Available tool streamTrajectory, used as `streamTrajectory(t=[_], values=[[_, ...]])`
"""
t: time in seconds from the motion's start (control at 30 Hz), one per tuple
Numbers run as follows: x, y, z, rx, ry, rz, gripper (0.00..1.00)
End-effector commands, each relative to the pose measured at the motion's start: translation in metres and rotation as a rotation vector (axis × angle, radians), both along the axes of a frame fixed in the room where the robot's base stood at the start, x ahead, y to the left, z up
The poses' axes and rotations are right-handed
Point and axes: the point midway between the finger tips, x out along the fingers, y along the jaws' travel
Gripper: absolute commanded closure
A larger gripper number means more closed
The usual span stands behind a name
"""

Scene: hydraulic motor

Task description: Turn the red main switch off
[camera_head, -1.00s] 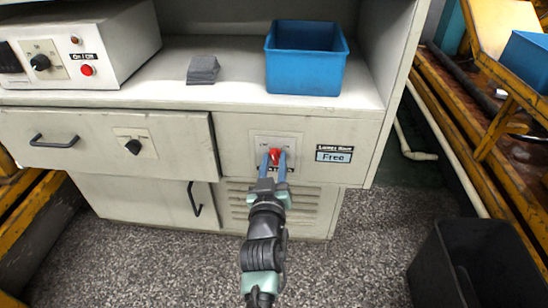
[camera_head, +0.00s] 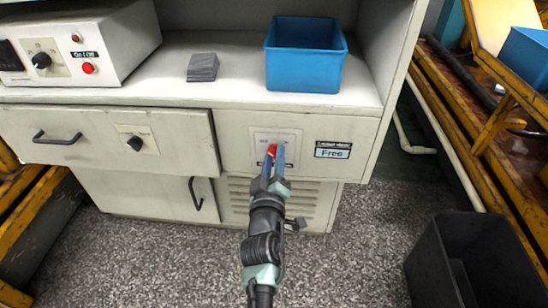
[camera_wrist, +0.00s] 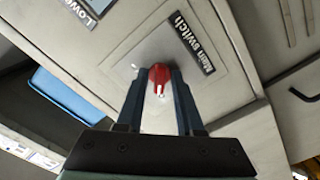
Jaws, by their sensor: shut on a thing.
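The red main switch (camera_head: 271,149) is a small knob on a light plate on the cabinet front, left of the "Free" label. It also shows in the wrist view (camera_wrist: 159,75), with the "Main switch" label (camera_wrist: 194,42) beside it. My gripper (camera_head: 273,158) reaches up to the plate from below, its two blue fingers on either side of the knob. In the wrist view my gripper (camera_wrist: 158,88) is shut on the knob, and the picture of the panel is tilted. The fingers hide part of the knob in the head view.
A blue bin (camera_head: 305,62) and a grey block (camera_head: 202,68) stand on the shelf above. A control box (camera_head: 110,45) with a red button is at the upper left. A black bin (camera_head: 475,262) stands on the floor at right.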

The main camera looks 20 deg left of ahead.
Motion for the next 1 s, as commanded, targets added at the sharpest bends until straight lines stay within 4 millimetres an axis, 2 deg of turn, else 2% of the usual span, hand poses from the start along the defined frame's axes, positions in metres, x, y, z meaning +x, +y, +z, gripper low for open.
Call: streamTrajectory(t=[0.33,0.37,0.4,0.77,0.87,1.0], values=[[0.000,-0.001,-0.001,-0.005,0.000,-0.001,1.00],[0.000,-0.001,0.000,-0.005,0.000,-0.001,0.62],[0.000,0.000,0.000,-0.004,0.000,-0.001,0.55],[-0.002,-0.001,0.000,-0.002,0.000,-0.001,0.54],[-0.009,-0.003,0.001,-0.002,0.000,-0.001,0.54],[-0.028,-0.008,0.002,-0.002,0.002,-0.001,0.54]])
